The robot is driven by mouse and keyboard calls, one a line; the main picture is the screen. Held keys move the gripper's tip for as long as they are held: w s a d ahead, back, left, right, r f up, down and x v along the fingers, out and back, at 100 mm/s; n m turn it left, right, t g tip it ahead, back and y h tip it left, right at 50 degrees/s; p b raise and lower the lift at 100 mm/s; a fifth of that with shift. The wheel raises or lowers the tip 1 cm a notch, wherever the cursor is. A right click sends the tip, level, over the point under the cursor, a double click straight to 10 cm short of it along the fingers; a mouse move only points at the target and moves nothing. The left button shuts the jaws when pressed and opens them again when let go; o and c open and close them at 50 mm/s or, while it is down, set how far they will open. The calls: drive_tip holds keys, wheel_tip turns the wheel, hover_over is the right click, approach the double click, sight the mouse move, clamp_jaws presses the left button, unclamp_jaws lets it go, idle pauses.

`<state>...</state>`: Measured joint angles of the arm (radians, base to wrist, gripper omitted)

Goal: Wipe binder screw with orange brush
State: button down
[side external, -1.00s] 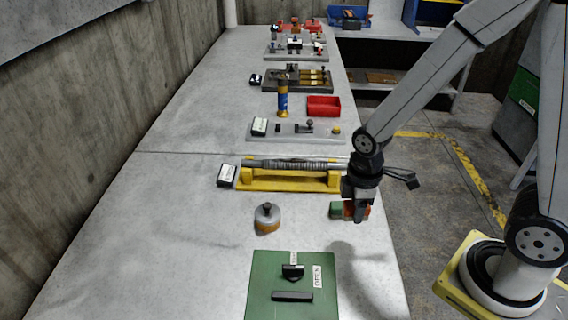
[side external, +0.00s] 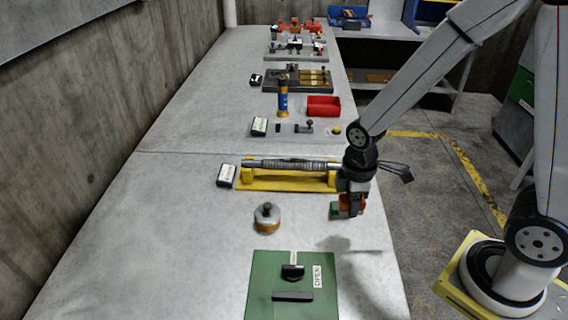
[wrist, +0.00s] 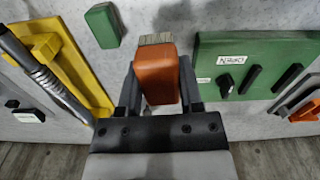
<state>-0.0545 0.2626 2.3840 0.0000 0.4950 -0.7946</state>
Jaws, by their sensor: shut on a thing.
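The orange brush (wrist: 157,75) is between the fingers of my gripper (wrist: 160,92) in the wrist view, its short grey bristles pointing away from the gripper. In the side view my gripper (side external: 354,190) is shut on the brush, near the bench's right edge. The binder screw (side external: 295,164) appears to be the grey threaded rod lying across the yellow stand (side external: 270,185). It also shows at the left of the wrist view (wrist: 48,78). The brush is in front of the stand's right end, apart from the rod.
A green block (side external: 336,209) lies beside the brush. A grey pot with an orange band (side external: 267,220) stands to the left. A green panel marked OPEN (side external: 262,268) lies in front. A red bin (side external: 323,106) and fixtures stand farther back.

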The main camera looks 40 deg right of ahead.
drive_tip(key=w+d+r, duration=0.2)
drive_tip(key=w+d, duration=0.3)
drive_tip(key=w, duration=0.4)
drive_tip(key=w+d+r, duration=0.3)
drive_tip(key=w+d, duration=0.1)
drive_tip(key=w, duration=0.6)
drive_tip(key=shift+d+r, duration=0.2)
drive_tip(key=shift+d, duration=0.2)
